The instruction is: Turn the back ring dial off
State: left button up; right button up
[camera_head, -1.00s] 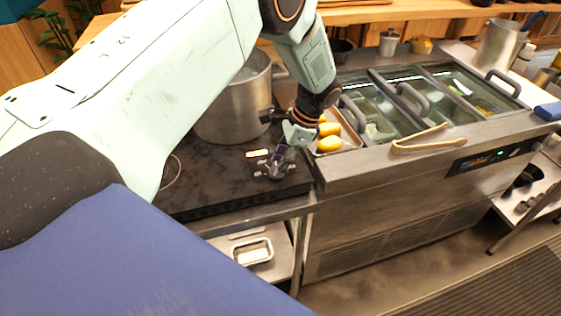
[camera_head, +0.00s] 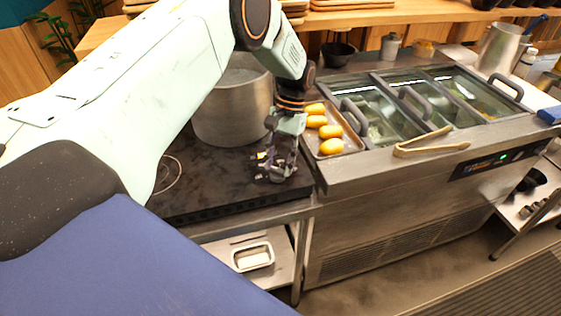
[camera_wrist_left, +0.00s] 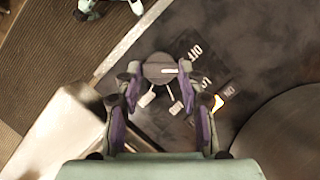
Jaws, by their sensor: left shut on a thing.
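A dark round dial (camera_wrist_left: 160,68) with a white mark on it shows in the left wrist view, on the dark cooktop (camera_head: 215,185). My left gripper (camera_head: 275,174) is low over the cooktop's front right area, and its purple-lined fingers (camera_wrist_left: 157,77) are shut on the dial from both sides. White lettering and a small lit orange marking (camera_wrist_left: 217,103) lie beside the dial. In the head view the fingers hide the dial. I cannot tell from the mark which setting it points to. My right gripper is not in view.
A large metal pot (camera_head: 233,115) stands on the cooktop just behind my left gripper. A tray (camera_head: 350,137) of yellow oval items is close on the right. Beyond it are a counter with lidded bins (camera_head: 388,112) and wooden tongs (camera_head: 432,146).

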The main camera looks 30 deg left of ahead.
pick_arm(q)
jog(key=shift+a+n+h+p, duration=0.15)
jog(key=shift+n+h, duration=0.25)
jog(key=shift+n, duration=0.6)
jog(key=shift+a+n+h+p, duration=0.15)
jog(key=shift+n+h, duration=0.25)
jog(key=shift+n, duration=0.6)
jog(key=shift+s+d, duration=0.1)
jog(key=o, duration=1.2)
jog(key=shift+c, duration=0.2)
jog(key=v, duration=1.2)
jog(key=shift+s, duration=0.2)
